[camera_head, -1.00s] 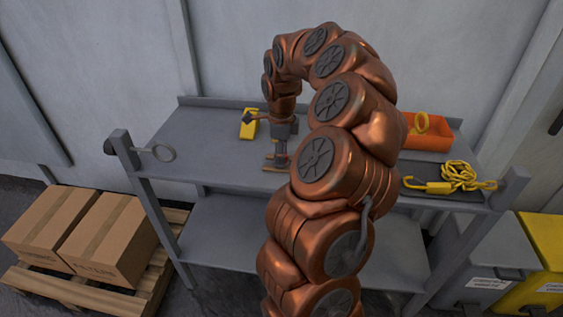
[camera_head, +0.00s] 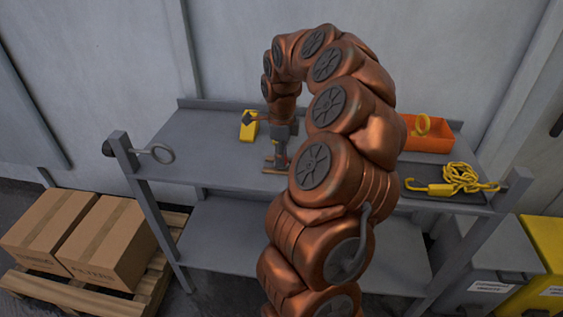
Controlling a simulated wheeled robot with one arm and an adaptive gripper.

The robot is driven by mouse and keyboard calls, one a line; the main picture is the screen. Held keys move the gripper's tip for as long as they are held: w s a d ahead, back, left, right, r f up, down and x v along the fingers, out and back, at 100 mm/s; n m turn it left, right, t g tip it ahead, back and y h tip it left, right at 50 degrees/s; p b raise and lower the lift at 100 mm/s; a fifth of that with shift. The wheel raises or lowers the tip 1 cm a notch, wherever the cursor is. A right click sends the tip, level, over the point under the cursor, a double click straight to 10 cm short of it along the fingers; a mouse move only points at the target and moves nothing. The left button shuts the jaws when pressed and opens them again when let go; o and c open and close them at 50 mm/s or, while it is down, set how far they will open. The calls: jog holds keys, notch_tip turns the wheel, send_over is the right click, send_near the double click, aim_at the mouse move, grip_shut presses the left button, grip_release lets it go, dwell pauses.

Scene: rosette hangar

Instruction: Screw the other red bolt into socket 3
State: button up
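My gripper (camera_head: 281,163) points straight down over a small wooden piece (camera_head: 269,170) near the front edge of the workbench. The fingers are small and seen from afar, so whether they are open or shut does not show. I cannot make out a red bolt for certain, nor socket 3; my gripper and arm cover much of that spot. A yellow object (camera_head: 248,126) with a dark part on it stands just behind and left of my gripper.
The grey workbench (camera_head: 190,150) has free room at its left. An orange bin (camera_head: 431,136) with a yellow ring and a yellow chain with a hook (camera_head: 460,178) lie at the right. Cardboard boxes (camera_head: 112,240) sit on a pallet at lower left. A metal ring (camera_head: 162,153) sticks out at the left post.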

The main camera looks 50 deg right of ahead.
grip_shut()
jog(key=shift+r, duration=0.1)
